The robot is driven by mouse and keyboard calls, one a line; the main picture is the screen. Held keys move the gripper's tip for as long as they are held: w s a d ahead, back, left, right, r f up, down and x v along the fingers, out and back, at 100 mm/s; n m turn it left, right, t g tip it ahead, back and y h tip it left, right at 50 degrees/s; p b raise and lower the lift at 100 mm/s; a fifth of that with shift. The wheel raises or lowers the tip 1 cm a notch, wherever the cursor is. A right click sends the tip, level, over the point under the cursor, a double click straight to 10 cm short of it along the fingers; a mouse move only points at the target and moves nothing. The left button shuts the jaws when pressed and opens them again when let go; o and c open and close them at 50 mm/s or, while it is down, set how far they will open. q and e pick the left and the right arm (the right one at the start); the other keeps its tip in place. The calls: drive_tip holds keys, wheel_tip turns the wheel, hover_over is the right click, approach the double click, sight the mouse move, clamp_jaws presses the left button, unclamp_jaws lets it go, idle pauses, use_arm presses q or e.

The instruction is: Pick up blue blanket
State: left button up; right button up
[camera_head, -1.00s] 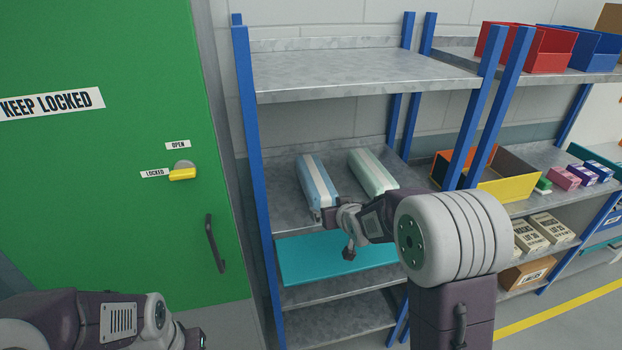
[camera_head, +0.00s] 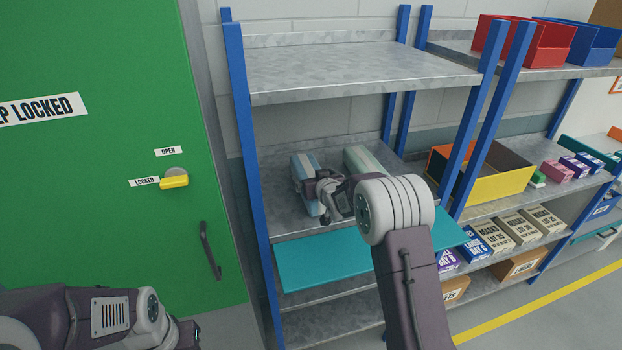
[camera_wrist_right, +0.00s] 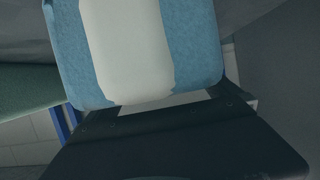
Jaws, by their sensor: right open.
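The blue blanket (camera_head: 304,163), a blue bundle with a white stripe, lies on the middle shelf of the left rack, front part hidden behind my right gripper. My right gripper (camera_head: 308,188) is open at the blanket's near end. In the right wrist view the blanket (camera_wrist_right: 190,50) fills the upper middle, close to a dark gripper part (camera_wrist_right: 170,145). Whether the fingers straddle or touch it cannot be told. My left arm shows at the lower left of the head view; its fingers are not visible.
A pale green striped bundle (camera_head: 362,158) lies right of the blanket. A teal board (camera_head: 320,262) sticks out below that shelf. Blue rack posts (camera_head: 250,170) stand on both sides, and an upper shelf (camera_head: 350,70) is overhead. A green door (camera_head: 100,200) is at the left.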

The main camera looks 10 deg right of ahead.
drive_tip(key=shift+x, duration=1.05)
use_arm(q)
drive_tip(key=shift+r, duration=0.6)
use_arm(e)
drive_tip(key=shift+w, duration=0.25)
drive_tip(key=c, duration=1.5)
drive_tip(key=shift+r, duration=0.1)
drive_tip(key=c, duration=0.4)
drive_tip(key=shift+c, duration=0.2)
